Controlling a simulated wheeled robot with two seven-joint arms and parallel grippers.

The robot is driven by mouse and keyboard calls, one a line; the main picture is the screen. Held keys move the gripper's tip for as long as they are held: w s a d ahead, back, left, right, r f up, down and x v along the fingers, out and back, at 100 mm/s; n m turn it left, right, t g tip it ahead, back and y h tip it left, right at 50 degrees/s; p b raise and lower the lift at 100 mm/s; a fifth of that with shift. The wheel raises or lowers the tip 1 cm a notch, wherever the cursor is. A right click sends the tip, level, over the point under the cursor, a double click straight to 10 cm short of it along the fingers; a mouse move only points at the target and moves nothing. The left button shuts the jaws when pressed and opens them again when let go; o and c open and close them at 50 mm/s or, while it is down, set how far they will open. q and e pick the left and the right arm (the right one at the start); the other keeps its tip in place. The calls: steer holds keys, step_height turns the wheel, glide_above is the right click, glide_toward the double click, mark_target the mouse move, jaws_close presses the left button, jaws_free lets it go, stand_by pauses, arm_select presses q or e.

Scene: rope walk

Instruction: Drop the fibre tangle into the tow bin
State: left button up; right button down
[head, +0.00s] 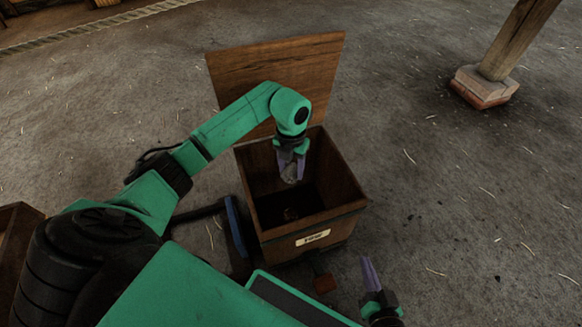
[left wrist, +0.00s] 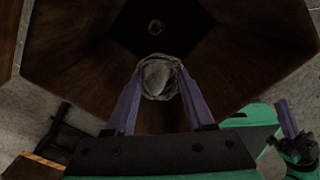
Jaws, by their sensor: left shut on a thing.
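The tow bin (head: 318,225) is a square wooden box with a small label on its front. Its wooden lid (head: 320,75) stands open at the back. My left gripper (head: 291,170) is over the bin's opening, pointing down. It is shut on the grey fibre tangle (left wrist: 158,78), which hangs between the purple fingers above the dark inside of the bin; the tangle also shows in the head view (head: 290,174). My right gripper (head: 371,276) is low, right of the bin's front; its fingers overlap, so its opening is unclear.
A small brownish lump (left wrist: 156,27) lies on the bin's floor. A reddish pedal-like block (head: 325,283) sticks out at the bin's front. A wooden post on a footing (head: 484,86) stands at the upper right. The straw-strewn floor right of the bin is mostly clear.

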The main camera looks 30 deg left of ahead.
mark_target(291, 167)
arm_select(q)
steer(key=o, duration=1.4)
step_height(291, 167, up, 15)
steer(key=p, duration=0.5)
steer(key=shift+f, duration=0.2)
arm_select(e)
steer(key=shift+n+g, duration=0.3)
steer(key=shift+g, duration=0.3)
step_height(291, 167, up, 6)
steer(key=shift+d+f, duration=0.15)
